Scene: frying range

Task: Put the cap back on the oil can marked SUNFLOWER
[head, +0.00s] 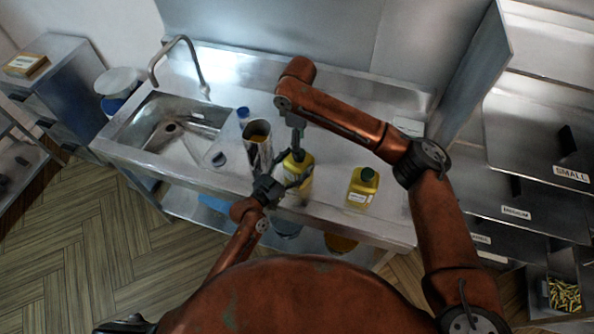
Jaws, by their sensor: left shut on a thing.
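A yellow oil can (305,166) stands on the steel counter, partly hidden by both of my grippers. My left gripper (296,182) comes from the front and is shut on this can's body. My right gripper (297,152) reaches down from above, its tip at the can's top; its fingers are too small and dark to tell whether they are open or hold a cap. A second yellow can (361,190) stands to the right with a dark green cap (368,174) on it. The lettering on the cans is too small to read, so I cannot tell which is marked SUNFLOWER.
A tall metal container (259,153) stands just left of the held can. A blue-topped item (243,113) is behind it. A small dark round item (218,159) lies near the sink (158,146). The counter is clear between the two cans and at the right end.

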